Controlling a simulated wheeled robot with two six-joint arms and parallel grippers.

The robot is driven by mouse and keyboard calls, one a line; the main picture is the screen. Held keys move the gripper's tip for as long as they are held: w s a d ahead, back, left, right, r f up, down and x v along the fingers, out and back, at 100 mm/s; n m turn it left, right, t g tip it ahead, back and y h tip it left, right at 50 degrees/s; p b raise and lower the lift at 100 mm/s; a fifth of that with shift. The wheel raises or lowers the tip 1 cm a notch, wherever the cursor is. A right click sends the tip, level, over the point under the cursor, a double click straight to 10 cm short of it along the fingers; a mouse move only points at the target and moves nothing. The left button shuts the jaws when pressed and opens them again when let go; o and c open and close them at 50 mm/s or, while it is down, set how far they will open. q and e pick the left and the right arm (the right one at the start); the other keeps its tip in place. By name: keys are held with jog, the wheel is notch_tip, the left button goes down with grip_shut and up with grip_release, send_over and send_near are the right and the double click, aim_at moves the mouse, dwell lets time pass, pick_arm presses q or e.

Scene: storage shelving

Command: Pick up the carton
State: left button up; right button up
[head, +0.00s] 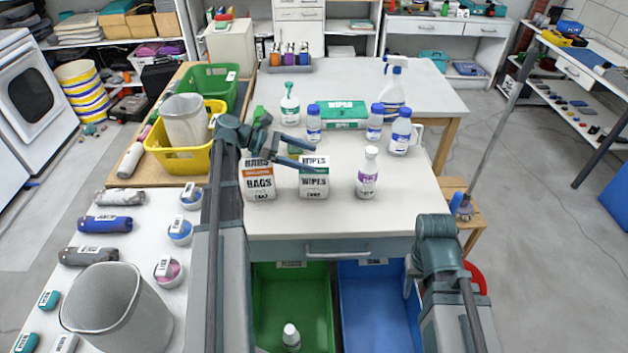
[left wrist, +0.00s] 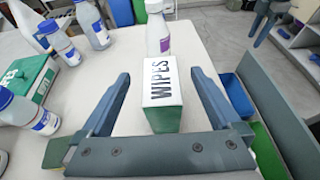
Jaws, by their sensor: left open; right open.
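A white and green WIPES carton (head: 314,178) stands upright near the front edge of the white table. It also shows in the left wrist view (left wrist: 160,82). My left gripper (head: 311,159) is open, with one finger on each side of this carton. In the left wrist view a gap shows between the carton and each finger, and the carton is not gripped. My right gripper (left wrist: 272,18) shows small and partly cut off in the left wrist view, open and empty.
A white bottle with a purple label (head: 367,174) stands close right of the WIPES carton. Blue-capped bottles (head: 400,134) and a green WIPES box (head: 343,114) stand behind. A green bin (head: 291,300) and a blue bin (head: 375,310) are below the table's front edge.

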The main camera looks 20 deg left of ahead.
aim_at(322, 161)
pick_arm(q)
jog(key=shift+d, duration=0.1)
jog(key=b+x, duration=0.1)
jog(key=x, duration=0.3)
jog(key=shift+d+b, duration=0.1)
jog(key=shift+b, duration=0.25)
jog(key=shift+w+d+f, duration=0.15)
jog(key=shift+w+d, duration=0.1)
jog(key=shift+d, duration=0.2)
jog(key=shift+c, duration=0.3)
grip_shut()
